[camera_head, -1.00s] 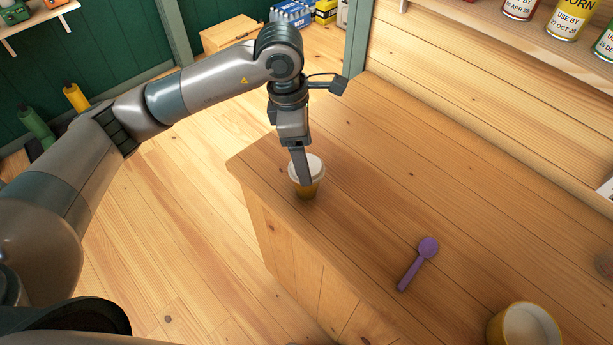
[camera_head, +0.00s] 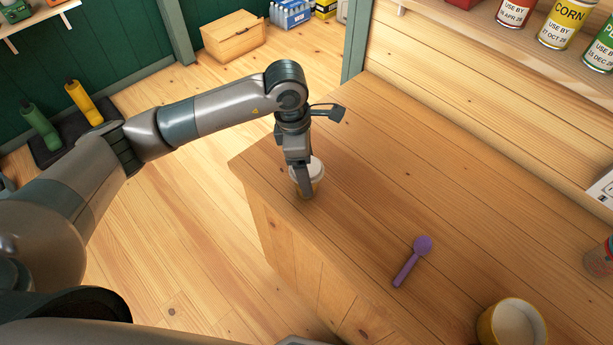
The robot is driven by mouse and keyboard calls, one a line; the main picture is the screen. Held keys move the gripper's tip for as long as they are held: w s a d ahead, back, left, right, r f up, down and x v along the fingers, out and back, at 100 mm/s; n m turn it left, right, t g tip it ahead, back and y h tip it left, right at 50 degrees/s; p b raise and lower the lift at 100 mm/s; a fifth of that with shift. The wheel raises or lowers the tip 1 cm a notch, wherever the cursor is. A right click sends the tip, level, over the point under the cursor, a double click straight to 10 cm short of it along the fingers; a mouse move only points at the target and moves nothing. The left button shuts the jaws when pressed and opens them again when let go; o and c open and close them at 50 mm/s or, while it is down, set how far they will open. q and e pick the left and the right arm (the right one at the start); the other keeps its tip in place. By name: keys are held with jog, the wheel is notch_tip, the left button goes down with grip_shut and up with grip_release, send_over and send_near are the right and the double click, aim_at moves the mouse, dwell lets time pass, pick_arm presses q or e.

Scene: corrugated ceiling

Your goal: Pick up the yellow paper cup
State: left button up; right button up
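The other finger is hidden, so I cannot tell whether the fingers press on the cup.
A purple spoon (camera_head: 413,262) lies on the counter. Cans (camera_head: 563,22) stand on the shelf above. The counter's middle is clear.

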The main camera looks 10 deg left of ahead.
dwell(0.4)
pick_arm(q)
jog(key=c, duration=1.2)
jog(key=shift+w+r+b, duration=0.1)
jog(key=shift+r+b, duration=0.7)
jog(key=shift+r, duration=0.05)
notch_tip(320, 180, up, 2)
jog(key=shift+d+r+b, duration=0.15)
jog(key=shift+b, duration=0.7)
jog(key=s+d+r+b, duration=0.4)
jog(key=d+r, duration=0.3)
jog(key=d, duration=0.3)
jog(key=shift+s+b, duration=0.3)
jog(key=shift+s, duration=0.55)
